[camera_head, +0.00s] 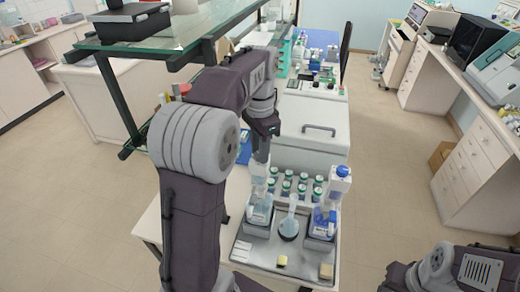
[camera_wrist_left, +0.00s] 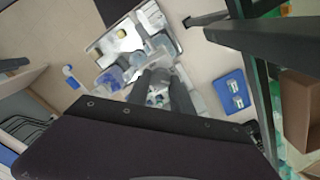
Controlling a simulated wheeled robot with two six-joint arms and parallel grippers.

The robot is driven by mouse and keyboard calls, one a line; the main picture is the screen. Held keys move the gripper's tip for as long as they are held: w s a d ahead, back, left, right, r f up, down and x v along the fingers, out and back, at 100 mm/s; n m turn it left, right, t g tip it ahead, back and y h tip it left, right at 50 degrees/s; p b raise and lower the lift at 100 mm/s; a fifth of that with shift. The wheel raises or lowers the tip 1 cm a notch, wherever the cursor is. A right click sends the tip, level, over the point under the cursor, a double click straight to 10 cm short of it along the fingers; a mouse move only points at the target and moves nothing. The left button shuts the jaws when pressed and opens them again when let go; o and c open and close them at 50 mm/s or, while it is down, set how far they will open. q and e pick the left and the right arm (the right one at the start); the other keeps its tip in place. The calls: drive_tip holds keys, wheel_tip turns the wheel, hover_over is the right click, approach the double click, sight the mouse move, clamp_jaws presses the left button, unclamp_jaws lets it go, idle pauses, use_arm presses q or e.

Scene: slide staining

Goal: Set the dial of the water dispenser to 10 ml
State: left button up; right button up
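Two bottle-top dispensers stand on a grey tray (camera_head: 262,254). The left one, a clear bottle (camera_head: 259,210) with a white label, looks like the water dispenser, but I cannot read its label. The right one is a blue dispenser (camera_head: 330,203). My left gripper (camera_head: 262,150) points down just above and behind the clear dispenser and overlaps its top, so its dial is hidden. In the left wrist view my gripper's two fingers (camera_wrist_left: 165,88) stand apart with a gap between them. I cannot tell whether they touch the dispenser. My right gripper is out of view.
A flask (camera_head: 289,227) stands between the dispensers. Several green-capped bottles (camera_head: 302,187) stand behind them. A white box with a handle (camera_head: 312,140) is further back. A glass shelf (camera_head: 150,45) is close beside my left arm. Open floor lies right of the bench.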

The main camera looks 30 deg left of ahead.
use_arm(q)
drive_tip(key=shift+s, duration=0.1)
clamp_jaws()
drive_tip(key=shift+r, duration=0.1)
drive_tip(key=n+p, duration=0.2)
drive_tip(key=n, duration=0.1)
drive_tip(key=shift+r+n, duration=0.1)
drive_tip(key=shift+n, duration=0.3)
drive_tip(key=n+p, duration=0.2)
drive_tip(key=n, duration=0.3)
drive_tip(key=o, duration=1)
unclamp_jaws()
drive_tip(key=shift+o, duration=0.2)
